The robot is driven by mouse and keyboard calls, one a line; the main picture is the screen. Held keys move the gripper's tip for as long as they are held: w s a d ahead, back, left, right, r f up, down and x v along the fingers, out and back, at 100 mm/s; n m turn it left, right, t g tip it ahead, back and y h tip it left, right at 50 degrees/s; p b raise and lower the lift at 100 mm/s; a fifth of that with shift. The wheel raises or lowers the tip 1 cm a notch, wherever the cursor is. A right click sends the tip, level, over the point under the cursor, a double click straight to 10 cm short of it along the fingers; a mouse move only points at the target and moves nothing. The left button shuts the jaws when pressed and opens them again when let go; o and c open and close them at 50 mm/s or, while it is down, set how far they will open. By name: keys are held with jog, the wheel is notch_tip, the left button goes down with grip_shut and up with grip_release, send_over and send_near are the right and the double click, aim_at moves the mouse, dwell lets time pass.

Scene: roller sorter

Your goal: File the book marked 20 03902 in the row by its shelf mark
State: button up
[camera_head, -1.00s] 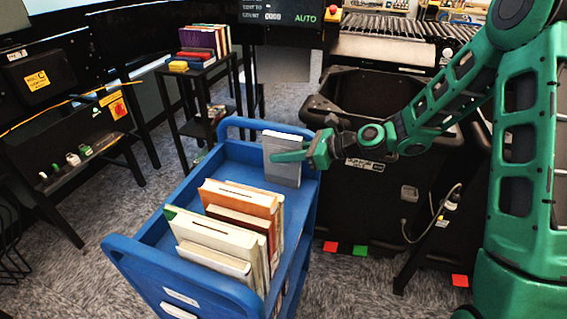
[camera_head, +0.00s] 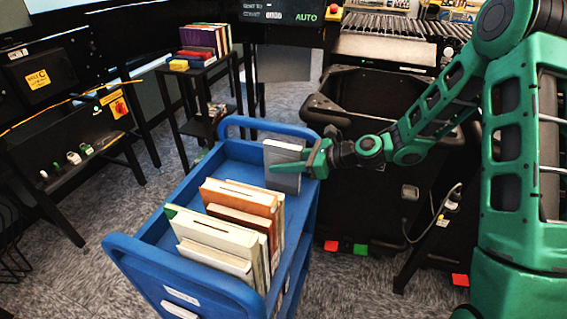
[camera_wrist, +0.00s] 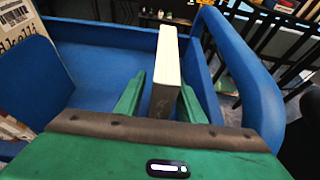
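A grey book (camera_head: 284,182) with pale page edges stands upright at the far end of the blue cart's top deck (camera_head: 238,172). No shelf mark on it is readable. My gripper (camera_head: 288,160) reaches in from the right, with a finger on either side of the book. In the wrist view the book (camera_wrist: 167,58) stands between the green fingers, with a narrow gap visible beside the left one, so the gripper looks open around it. A row of books (camera_head: 225,232), cream, orange and brown, stands nearer on the cart, apart from the grey book.
The cart's raised blue end rail (camera_wrist: 240,65) is close to the right of my gripper. A black bin (camera_head: 360,100) stands right of the cart. A dark stand (camera_head: 207,75) with more books is behind. Free deck lies between the grey book and the row.

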aim_at(301, 160)
jog(key=v, duration=1.1)
jog(key=s+d+r+n+g+h, duration=0.1)
jog(key=s+d+n+h, duration=0.5)
jog(key=s+d, duration=0.5)
jog(key=s+d+r+n+g+h, duration=0.1)
jog(key=s+d+n+h, duration=0.4)
jog(key=s+d, duration=0.5)
jog(key=d+n+g, duration=0.1)
jog(key=d+n, duration=0.1)
jog(key=d, duration=0.3)
jog(key=shift+s+r+n+h, duration=0.3)
jog(key=shift+s+r+h, duration=0.1)
jog(key=shift+o, duration=0.4)
jog(key=s+d+r+n+g, duration=0.1)
jog(key=s+d, duration=0.1)
jog(key=s, duration=0.3)
jog(key=s+d+r+n, duration=0.1)
jog(key=s+d+r, duration=0.1)
jog(key=s, duration=0.4)
jog(key=shift+d+g+h, duration=0.25)
jog(key=shift+g+h, duration=0.05)
jog(key=shift+g, duration=0.1)
